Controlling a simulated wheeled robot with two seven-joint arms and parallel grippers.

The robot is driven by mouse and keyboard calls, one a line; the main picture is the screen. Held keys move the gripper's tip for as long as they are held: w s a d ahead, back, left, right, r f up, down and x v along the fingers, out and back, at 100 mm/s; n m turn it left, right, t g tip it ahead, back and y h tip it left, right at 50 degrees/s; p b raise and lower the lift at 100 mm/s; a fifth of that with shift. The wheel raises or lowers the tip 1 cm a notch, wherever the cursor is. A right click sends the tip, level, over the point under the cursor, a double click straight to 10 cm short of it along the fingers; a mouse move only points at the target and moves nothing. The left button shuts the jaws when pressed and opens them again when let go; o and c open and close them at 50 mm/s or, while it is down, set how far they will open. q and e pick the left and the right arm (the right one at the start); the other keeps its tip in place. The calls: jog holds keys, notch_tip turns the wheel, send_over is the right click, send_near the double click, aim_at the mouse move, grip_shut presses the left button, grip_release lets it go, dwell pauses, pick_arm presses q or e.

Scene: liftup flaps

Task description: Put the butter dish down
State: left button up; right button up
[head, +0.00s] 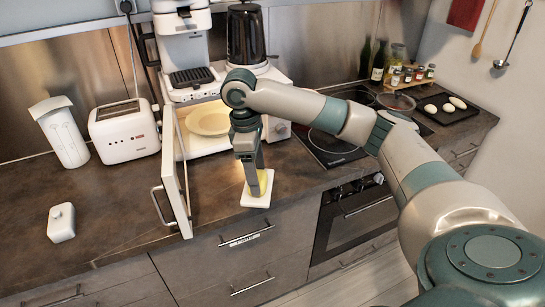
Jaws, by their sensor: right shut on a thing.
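The butter dish (256,201) is a small white base with yellow butter on it. It is at the front edge of the brown countertop. My right gripper (259,186) points down from above and is shut on the butter dish; its fingers partly hide the butter. I cannot tell whether the dish touches the counter or is slightly above it. A white lid-like piece with a small knob (61,223) sits apart on the counter at the left. My left gripper is not in view.
An open white appliance (215,139) holds a cream plate (209,119); its door (175,172) sticks out left of my right gripper. A toaster (125,129) and a white jug-like container (61,132) stand further left. The stovetop (330,143) is to the right. The front-left counter is mostly free.

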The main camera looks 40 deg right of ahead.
jog(key=s+a+m+y, duration=0.1)
jog(key=s+a+m, duration=0.8)
jog(key=a, duration=0.5)
jog(key=shift+s+a+f, duration=0.3)
jog(key=shift+s+f, duration=0.1)
jog(key=shift+s, duration=0.45)
jog(key=shift+d, duration=0.1)
